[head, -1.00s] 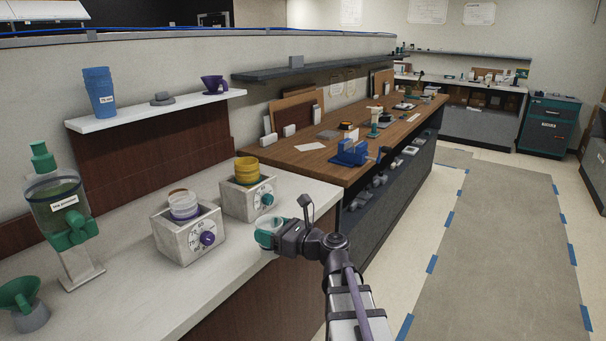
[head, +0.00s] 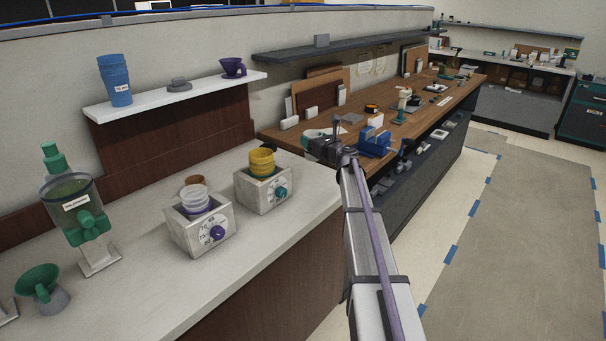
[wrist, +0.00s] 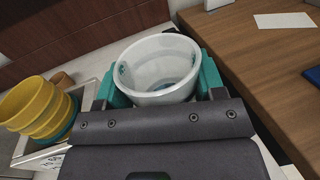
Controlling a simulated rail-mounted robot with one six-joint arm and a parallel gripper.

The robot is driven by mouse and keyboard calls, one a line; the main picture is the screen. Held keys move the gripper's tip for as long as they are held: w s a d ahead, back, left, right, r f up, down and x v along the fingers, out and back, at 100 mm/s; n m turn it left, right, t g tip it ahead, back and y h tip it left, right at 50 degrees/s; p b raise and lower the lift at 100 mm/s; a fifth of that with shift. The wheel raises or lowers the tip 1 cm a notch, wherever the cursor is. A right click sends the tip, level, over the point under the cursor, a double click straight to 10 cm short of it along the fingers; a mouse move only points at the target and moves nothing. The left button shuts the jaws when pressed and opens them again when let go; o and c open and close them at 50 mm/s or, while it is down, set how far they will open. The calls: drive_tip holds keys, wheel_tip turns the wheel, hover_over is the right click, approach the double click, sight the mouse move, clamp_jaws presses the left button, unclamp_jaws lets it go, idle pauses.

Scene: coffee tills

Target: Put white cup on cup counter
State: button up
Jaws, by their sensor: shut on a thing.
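In the wrist view a white, somewhat translucent cup (wrist: 158,68) stands roughly upright between the teal fingers of my gripper (wrist: 165,85), which is shut on it. The cup looks empty. In the head view my gripper (head: 318,142) is at the near left end of the wooden bench, and the cup is mostly hidden behind it. The pale counter (head: 265,245) lies to the left of my gripper. I cannot tell which surface is the cup counter.
A dispenser box (head: 262,190) with yellow cups (head: 262,161) stands close to the left of my gripper. Another box (head: 202,232) holds clear cups. A blue device (head: 374,141) and white blocks are on the wooden bench (head: 440,98). A wall shelf (head: 190,95) holds blue cups.

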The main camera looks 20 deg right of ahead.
wheel_tip(320, 180, down, 10)
drive_tip(key=b, duration=0.9)
drive_tip(key=shift+f, duration=0.1)
drive_tip(key=shift+r, duration=0.3)
drive_tip(key=shift+f, duration=0.15)
drive_tip(key=o, duration=0.5)
drive_tip(key=shift+f, duration=0.1)
drive_tip(key=o, duration=0.5)
drive_tip(key=shift+s+r, duration=0.2)
drive_tip(key=shift+r, duration=0.05)
drive_tip(key=v, duration=1.1)
drive_tip(key=shift+s+d, duration=0.1)
drive_tip(key=shift+s, duration=0.2)
